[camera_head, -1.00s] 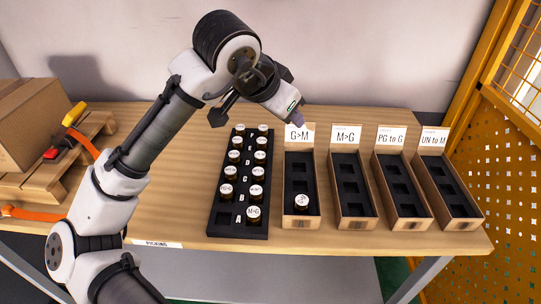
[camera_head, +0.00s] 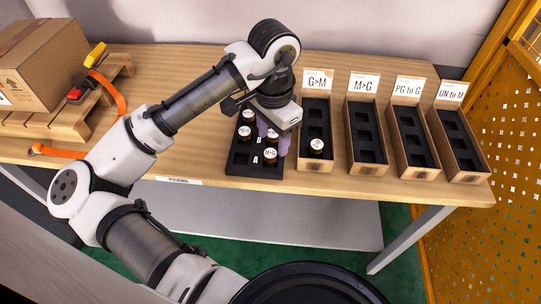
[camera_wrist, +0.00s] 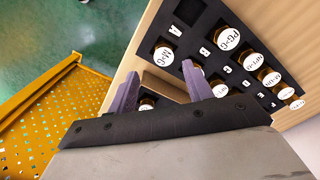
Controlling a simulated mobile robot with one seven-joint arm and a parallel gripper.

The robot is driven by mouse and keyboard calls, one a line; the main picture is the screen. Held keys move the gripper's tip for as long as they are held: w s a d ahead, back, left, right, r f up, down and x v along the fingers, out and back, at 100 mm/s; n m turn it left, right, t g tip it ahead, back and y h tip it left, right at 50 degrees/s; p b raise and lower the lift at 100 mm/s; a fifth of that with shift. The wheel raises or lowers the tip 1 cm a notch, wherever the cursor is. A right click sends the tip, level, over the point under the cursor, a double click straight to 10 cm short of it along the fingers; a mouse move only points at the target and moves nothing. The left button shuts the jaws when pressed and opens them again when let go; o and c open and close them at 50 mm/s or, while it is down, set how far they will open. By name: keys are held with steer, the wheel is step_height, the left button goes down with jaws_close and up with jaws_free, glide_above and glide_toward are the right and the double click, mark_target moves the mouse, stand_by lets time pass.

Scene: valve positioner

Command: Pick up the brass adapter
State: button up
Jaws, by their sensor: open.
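Brass adapters with white labelled caps stand upright in a black tray (camera_head: 237,162). One marked M>G (camera_head: 270,153) is at the tray's front right, and it also shows in the wrist view (camera_wrist: 163,55). Another adapter (camera_head: 316,147) stands at the front of the G>M box. My gripper (camera_head: 274,140) is open, low over the right side of the tray, and hides several adapters behind it. In the wrist view its purple fingers (camera_wrist: 160,88) are apart, with a cardboard box wall and a partly hidden adapter (camera_wrist: 147,102) showing beyond them. I see nothing held.
The G>M box (camera_head: 318,110) stands right beside the tray. The M>G box (camera_head: 366,130), PG to G box (camera_head: 412,135) and UN to M box (camera_head: 459,140) look empty. A yellow perforated panel (camera_head: 490,130) borders the right. A pallet with a carton (camera_head: 40,65) is at the left.

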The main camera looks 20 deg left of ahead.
mark_target(270, 153)
steer(key=f, duration=0.1)
steer(key=f+p, duration=0.1)
steer(key=f, duration=0.2)
steer(key=shift+a, duration=0.35)
steer(key=shift+f, duration=0.6)
steer(key=c, duration=1.1)
